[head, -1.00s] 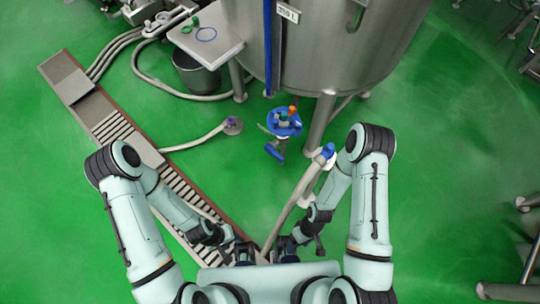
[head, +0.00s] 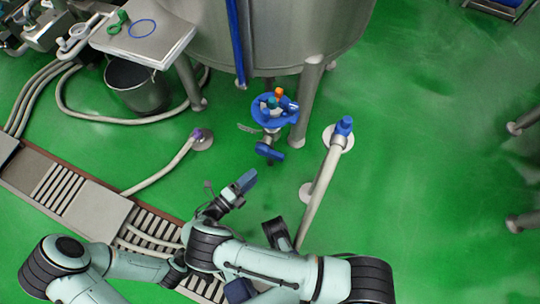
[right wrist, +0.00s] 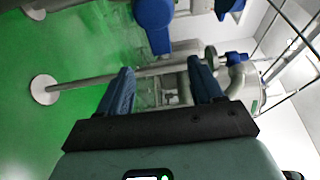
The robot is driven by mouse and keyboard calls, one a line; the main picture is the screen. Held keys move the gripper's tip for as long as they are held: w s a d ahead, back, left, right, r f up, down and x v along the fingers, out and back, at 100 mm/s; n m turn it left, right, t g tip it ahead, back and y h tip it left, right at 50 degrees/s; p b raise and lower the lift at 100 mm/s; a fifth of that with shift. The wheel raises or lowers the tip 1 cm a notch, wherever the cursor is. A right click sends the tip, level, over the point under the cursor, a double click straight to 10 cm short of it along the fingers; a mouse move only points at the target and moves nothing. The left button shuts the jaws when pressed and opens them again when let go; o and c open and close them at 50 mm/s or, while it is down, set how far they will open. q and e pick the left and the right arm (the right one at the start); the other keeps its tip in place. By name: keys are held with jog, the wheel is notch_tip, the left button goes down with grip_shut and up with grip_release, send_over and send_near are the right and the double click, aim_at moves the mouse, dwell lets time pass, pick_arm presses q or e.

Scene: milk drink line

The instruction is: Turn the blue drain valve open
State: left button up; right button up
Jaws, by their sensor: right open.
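The blue drain valve handle (head: 270,152) hangs below the outlet of the big steel tank, under a blue ring-shaped holder (head: 262,117). My right gripper (head: 243,186) is open and empty, below and a little left of the handle in the head view, with a gap between them. In the right wrist view the two blue fingers (right wrist: 160,88) stand wide apart. A blue part (right wrist: 154,24), probably the valve handle, shows above and beyond them, not between the tips. My left gripper is mostly hidden behind my right arm in the head view; its jaws cannot be made out.
A slanted steel pipe with a blue cap (head: 344,126) stands right of the valve. Tank legs (head: 308,88) flank it. A hose with a purple end (head: 197,134) lies left. A floor drain grating (head: 65,188) runs at lower left. Green floor is open at right.

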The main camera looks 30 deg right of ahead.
aim_at(275, 158)
jog(key=x, duration=1.3)
jog(key=shift+s+d, duration=0.1)
jog(key=shift+s, duration=0.05)
grip_shut()
